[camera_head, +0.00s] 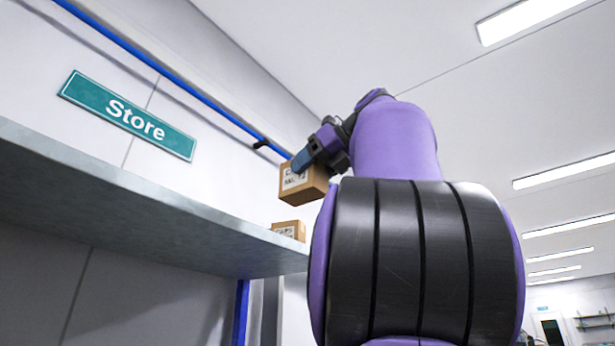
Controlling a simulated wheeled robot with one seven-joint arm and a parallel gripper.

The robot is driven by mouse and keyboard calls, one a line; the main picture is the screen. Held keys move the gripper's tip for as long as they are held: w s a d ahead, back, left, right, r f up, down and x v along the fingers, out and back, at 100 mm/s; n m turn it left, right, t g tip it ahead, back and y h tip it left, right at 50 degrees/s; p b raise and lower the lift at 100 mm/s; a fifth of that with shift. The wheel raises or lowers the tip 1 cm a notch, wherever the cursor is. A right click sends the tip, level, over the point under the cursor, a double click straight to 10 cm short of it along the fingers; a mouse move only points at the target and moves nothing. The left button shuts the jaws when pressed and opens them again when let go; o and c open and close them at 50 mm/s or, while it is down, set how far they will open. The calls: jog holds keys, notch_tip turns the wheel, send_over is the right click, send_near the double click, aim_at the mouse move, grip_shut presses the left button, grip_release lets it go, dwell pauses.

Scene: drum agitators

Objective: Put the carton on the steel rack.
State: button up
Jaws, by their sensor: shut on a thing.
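A brown cardboard carton (304,187) with a white printed label hangs from my gripper (303,163) in the head view. My gripper is shut on the upper part of the carton. The carton is in the air, higher than the grey steel rack shelf (130,208) on the left. A second, similar carton (289,230) shows below the held one, at the far end of the shelf. The top of the shelf is hidden because the view looks up from below it.
A green "Store" sign (130,115) is on the wall above the shelf. A blue pipe (180,73) runs along the wall. A blue upright (241,312) stands under the shelf's far end. My purple arm hides much of the middle. Open room lies to the right.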

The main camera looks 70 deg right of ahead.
jog(key=shift+w+d+f, duration=0.3)
jog(key=shift+w+d, duration=0.55)
jog(key=shift+w, duration=2.6)
jog(key=shift+w+d+f, duration=0.25)
jog(key=shift+w+d, duration=0.55)
jog(key=shift+w, duration=2.65)
jog(key=shift+w+d+f, duration=0.3)
jog(key=shift+w+d, duration=0.55)
jog(key=shift+w, duration=2.6)
jog(key=shift+f, duration=0.45)
jog(key=o, duration=1.1)
jog(key=v, duration=1)
jog(key=shift+s, duration=0.4)
